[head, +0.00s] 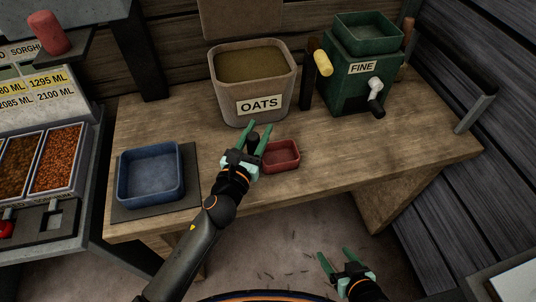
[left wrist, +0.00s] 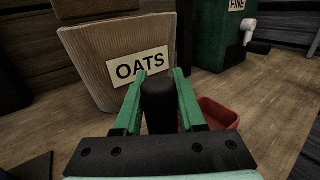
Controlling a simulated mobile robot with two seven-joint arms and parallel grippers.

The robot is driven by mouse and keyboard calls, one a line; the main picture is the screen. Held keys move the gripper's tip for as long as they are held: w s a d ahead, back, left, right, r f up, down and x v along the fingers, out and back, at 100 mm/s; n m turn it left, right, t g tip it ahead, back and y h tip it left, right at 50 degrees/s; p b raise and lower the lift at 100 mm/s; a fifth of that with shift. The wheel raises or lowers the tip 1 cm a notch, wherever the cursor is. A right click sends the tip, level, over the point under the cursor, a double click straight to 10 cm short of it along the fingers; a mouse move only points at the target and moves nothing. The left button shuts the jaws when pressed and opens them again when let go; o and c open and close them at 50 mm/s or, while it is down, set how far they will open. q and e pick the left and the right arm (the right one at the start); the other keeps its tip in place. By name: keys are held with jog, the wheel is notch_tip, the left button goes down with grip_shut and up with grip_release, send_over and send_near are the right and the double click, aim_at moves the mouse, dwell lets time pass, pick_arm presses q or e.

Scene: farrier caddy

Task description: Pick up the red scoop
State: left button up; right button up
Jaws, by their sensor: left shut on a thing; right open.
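The red scoop (head: 281,156) rests on or just above the wooden table, in front of the oats bin; I cannot tell if it touches the wood. Its red bowl also shows in the left wrist view (left wrist: 218,113), right of the fingers. My left gripper (head: 257,130) is shut on a dark upright handle beside the bowl, which appears to be the scoop's. The join between handle and bowl is hidden by a finger. My right gripper (head: 334,254) is open and empty, low in front of the table.
The oats bin (head: 229,99) stands just behind the scoop. A green "FINE" grinder (head: 345,91) with a crank stands at the back right. A blue tray (head: 150,200) sits on a dark mat at the left. The table's right front is clear.

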pick_arm(q)
grip_shut()
dwell(0.8)
